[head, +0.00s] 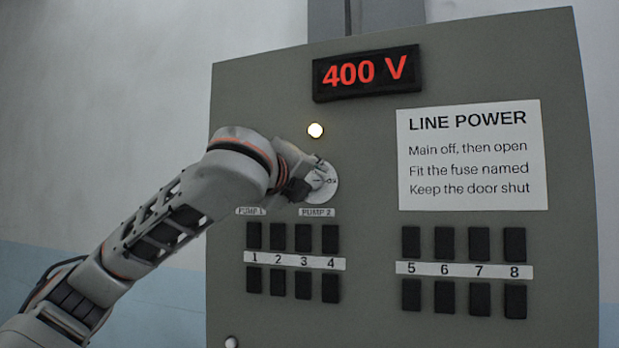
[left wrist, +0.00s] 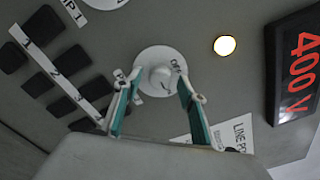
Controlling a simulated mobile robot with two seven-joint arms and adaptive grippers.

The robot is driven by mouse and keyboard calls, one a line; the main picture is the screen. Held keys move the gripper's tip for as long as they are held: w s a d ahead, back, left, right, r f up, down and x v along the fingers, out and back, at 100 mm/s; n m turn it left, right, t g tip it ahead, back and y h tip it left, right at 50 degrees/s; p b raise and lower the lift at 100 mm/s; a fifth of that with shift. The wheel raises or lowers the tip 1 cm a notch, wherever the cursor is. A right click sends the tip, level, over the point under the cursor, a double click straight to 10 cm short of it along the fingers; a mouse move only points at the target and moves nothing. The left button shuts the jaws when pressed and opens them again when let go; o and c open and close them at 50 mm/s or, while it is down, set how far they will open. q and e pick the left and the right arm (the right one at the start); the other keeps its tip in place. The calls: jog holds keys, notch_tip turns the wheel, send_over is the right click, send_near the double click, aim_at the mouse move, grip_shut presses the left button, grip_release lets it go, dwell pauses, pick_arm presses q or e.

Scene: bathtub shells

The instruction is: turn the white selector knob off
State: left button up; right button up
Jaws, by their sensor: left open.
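The white selector knob (head: 325,182) sits on a round white plate above the PUMP 2 label (head: 317,212) on the grey panel. My left gripper (head: 305,181) is at the knob and partly covers it in the head view. In the left wrist view the knob (left wrist: 160,76) lies between the two teal-lined fingers of the left gripper (left wrist: 153,84). The fingers are apart, one on each side of it. I cannot tell whether they touch it. The plate carries small lettering, partly hidden by the fingers. My right gripper is not in view.
A lit lamp (head: 316,130) is above the knob, and a display (head: 366,73) reads 400 V. Black fuse blocks (head: 303,238) stand in rows below. A second white disc (left wrist: 104,3) shows near the PUMP 1 label; my arm hides that area in the head view. A notice (head: 472,155) is at the right.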

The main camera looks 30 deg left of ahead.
pick_arm(q)
jog(key=shift+w, duration=0.15)
jog(key=c, duration=1.1)
